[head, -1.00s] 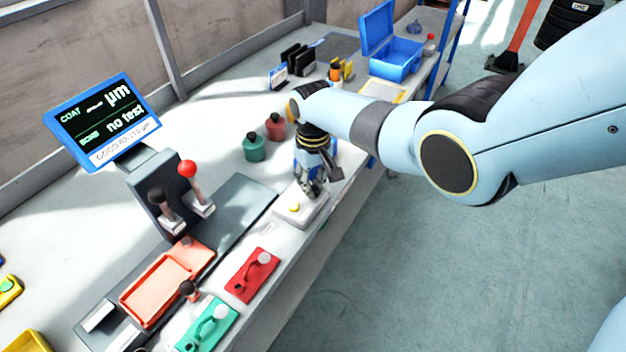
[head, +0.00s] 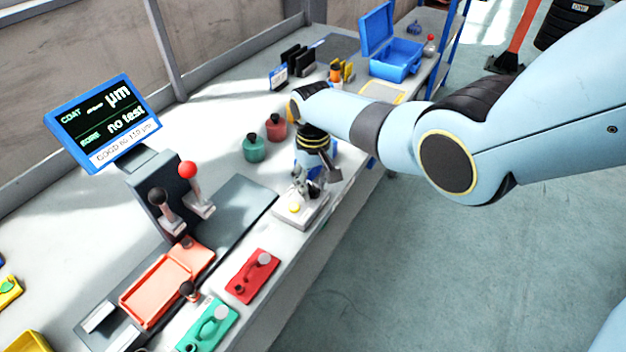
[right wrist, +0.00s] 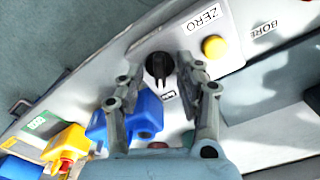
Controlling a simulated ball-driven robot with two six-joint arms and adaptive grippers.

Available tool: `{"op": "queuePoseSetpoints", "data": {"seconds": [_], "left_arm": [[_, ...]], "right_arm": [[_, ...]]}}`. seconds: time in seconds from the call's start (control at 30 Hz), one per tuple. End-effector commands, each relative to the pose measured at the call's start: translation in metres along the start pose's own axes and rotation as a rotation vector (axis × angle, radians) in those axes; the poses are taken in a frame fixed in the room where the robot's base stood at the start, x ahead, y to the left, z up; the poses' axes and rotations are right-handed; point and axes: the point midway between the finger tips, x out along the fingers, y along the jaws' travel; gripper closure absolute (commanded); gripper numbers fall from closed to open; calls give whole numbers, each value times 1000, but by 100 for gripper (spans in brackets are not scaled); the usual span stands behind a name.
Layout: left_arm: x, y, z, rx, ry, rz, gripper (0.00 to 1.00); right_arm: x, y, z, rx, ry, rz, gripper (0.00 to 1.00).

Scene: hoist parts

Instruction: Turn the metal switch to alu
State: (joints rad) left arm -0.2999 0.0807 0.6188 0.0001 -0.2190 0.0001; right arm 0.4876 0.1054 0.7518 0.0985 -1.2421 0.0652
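The black rotary switch (right wrist: 158,68) sits on a white panel (right wrist: 135,50) in the right wrist view, its pointer ridges toward the bottom of the picture. A small label, too blurred to read, lies just below it. My right gripper (right wrist: 160,72) is open, one finger on each side of the switch; I cannot tell whether either touches it. My left gripper is not in view.
A yellow button (right wrist: 214,47) beside a ZERO label is on the same panel. A blue object (right wrist: 145,113) is near the fingers. The red plate (head: 243,283) and green plate (head: 205,332) lie nearer. A screen (head: 105,122) reads "no test".

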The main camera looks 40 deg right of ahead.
Motion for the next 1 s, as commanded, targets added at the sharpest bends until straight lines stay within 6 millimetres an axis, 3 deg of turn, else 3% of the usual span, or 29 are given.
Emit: {"op": "queuePoseSetpoints", "data": {"seconds": [0.27,0.5,0.7,1.0], "left_arm": [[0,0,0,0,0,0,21],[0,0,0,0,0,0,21],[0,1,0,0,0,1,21],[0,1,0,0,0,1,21]], "right_arm": [[-24,0,-1,0,3,0,64],[-75,0,-1,0,5,0,64],[-108,0,-1,0,2,0,64],[-120,0,0,0,0,0,64]]}}
